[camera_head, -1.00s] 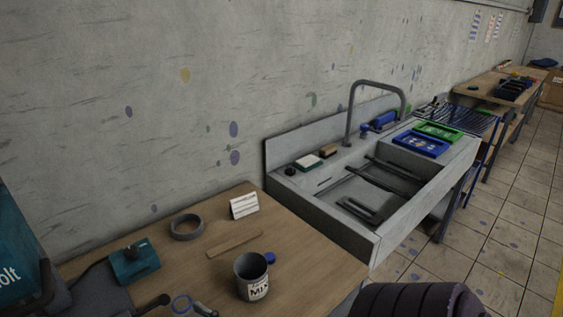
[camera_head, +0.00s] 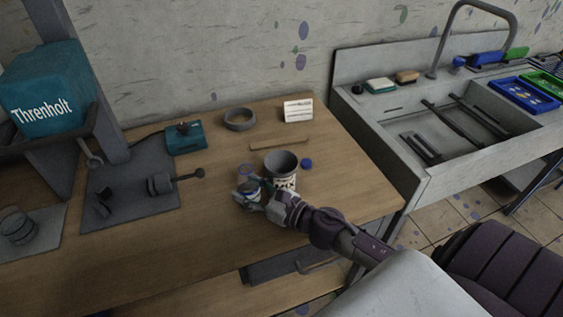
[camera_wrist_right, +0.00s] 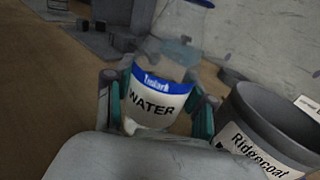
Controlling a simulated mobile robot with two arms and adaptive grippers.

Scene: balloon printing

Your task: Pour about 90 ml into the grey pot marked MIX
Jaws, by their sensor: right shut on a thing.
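The grey pot (camera_head: 281,164) marked MIX stands upright and open-topped on the wooden table. It also shows at the right of the wrist view (camera_wrist_right: 270,120), where its label reads Ridgecoat. A clear container with a white and blue label reading WATER (camera_wrist_right: 156,100) is between the fingers of my right gripper (camera_wrist_right: 157,112). In the head view the gripper (camera_head: 250,194) is shut on this water container (camera_head: 246,172), just left of the pot. My left gripper is not in view.
A small blue cap (camera_head: 306,163) lies right of the pot. Behind are a wooden stick (camera_head: 279,144), a grey tape ring (camera_head: 239,119) and a white card (camera_head: 297,111). A teal device (camera_head: 186,138) stands back left. A sink (camera_head: 450,165) adjoins at right.

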